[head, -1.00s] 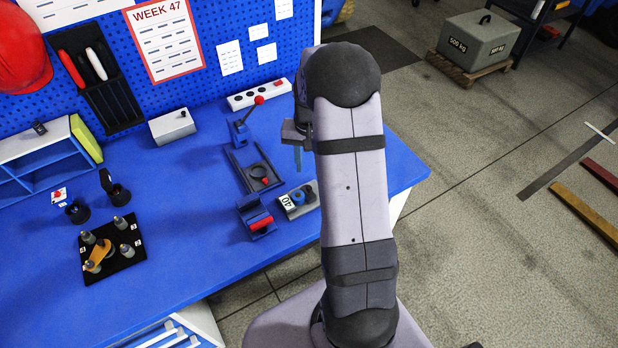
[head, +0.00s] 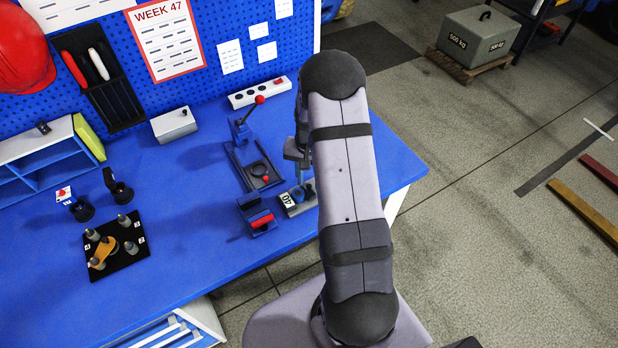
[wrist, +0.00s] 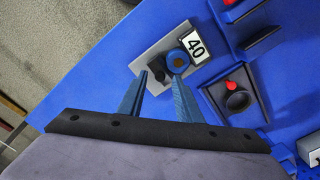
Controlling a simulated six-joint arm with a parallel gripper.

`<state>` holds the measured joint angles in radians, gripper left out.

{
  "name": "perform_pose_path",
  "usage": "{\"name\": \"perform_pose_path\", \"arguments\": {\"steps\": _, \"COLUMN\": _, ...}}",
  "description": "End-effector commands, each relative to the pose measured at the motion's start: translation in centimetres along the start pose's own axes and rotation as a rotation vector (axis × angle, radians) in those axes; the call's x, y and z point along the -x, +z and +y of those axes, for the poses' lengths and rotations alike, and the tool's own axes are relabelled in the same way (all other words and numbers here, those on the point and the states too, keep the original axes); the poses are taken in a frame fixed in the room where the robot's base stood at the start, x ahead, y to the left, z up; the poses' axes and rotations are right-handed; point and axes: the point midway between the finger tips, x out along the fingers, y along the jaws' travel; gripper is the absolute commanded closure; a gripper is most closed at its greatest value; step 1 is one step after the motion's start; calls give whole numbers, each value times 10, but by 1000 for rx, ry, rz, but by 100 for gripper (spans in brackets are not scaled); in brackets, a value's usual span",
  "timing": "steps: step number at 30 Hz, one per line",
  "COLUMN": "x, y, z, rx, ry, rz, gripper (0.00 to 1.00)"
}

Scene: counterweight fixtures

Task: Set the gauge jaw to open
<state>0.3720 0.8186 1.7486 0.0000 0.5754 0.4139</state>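A small grey fixture with a "40" label (head: 289,198) sits near the bench's right edge; it looks like the gauge, though I cannot tell for sure. In the wrist view the fixture's grey plate (wrist: 152,54) bears a blue round part with a dark centre (wrist: 178,61) and a black knob (wrist: 156,75). Whether its jaw is open or shut I cannot tell. My gripper (wrist: 161,86) has its two blue fingers apart with nothing between them. The fingertips point at the black knob and blue part; contact cannot be told. In the head view my arm partly hides the gripper.
A dark fixture with a red bar (head: 262,221) stands left of the grey one. Behind it are a slide fixture with a red knob (head: 266,178) and a red-handled lever (head: 259,100). A black pegged board (head: 128,259) lies further left. The bench between is clear.

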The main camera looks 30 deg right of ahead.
Motion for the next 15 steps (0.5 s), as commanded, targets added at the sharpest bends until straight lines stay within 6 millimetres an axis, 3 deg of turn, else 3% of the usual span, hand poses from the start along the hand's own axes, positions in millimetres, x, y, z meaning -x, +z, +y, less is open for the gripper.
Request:
{"name": "perform_pose_path", "arguments": {"steps": 14, "x": -11, "y": 0, "z": 0, "rx": 0, "ry": -1, "rz": 1, "gripper": 68}}
{"name": "perform_pose_path", "arguments": {"steps": 15, "x": -11, "y": 0, "z": 0, "rx": 0, "ry": -1, "rz": 1, "gripper": 73}}
